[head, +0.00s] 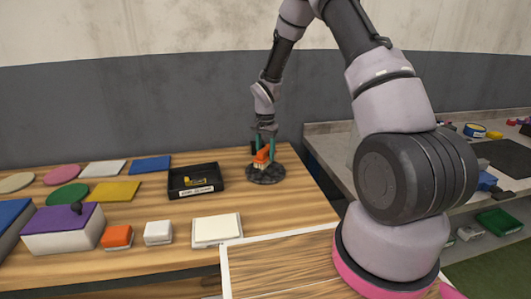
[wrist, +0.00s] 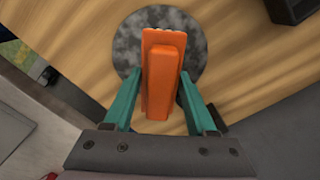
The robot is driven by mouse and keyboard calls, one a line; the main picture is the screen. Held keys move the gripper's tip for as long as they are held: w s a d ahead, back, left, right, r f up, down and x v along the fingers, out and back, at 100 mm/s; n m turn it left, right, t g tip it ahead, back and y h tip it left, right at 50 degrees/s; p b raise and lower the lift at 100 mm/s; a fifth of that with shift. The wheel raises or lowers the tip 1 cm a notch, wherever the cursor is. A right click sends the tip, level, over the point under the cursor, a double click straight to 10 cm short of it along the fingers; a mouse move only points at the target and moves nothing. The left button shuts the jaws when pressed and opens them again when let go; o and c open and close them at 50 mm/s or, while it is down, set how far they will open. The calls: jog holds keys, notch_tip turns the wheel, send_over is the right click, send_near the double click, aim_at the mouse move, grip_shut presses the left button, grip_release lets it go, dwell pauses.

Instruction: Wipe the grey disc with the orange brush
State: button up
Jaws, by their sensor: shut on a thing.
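The grey disc (head: 266,174) lies at the right end of the wooden table, mottled dark and light. It also shows in the wrist view (wrist: 126,50), behind the brush. The orange brush (head: 263,156) is held by my gripper (head: 265,140) over the disc, with its pale bristles low. In the wrist view my gripper's teal fingers (wrist: 158,105) stand on either side of the orange brush (wrist: 161,75). My gripper is shut on the brush. The brush overlaps the disc in both views; I cannot tell whether the bristles touch it.
A black tray (head: 203,190) with a yellow item stands left of the disc. Several coloured flat pieces, a purple-lidded box (head: 62,229), an orange block (head: 117,236) and white blocks lie farther left. A grey counter (head: 335,143) with clutter stands at right. Bare table lies around the disc.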

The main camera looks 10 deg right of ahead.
jog(key=shift+f, duration=0.4)
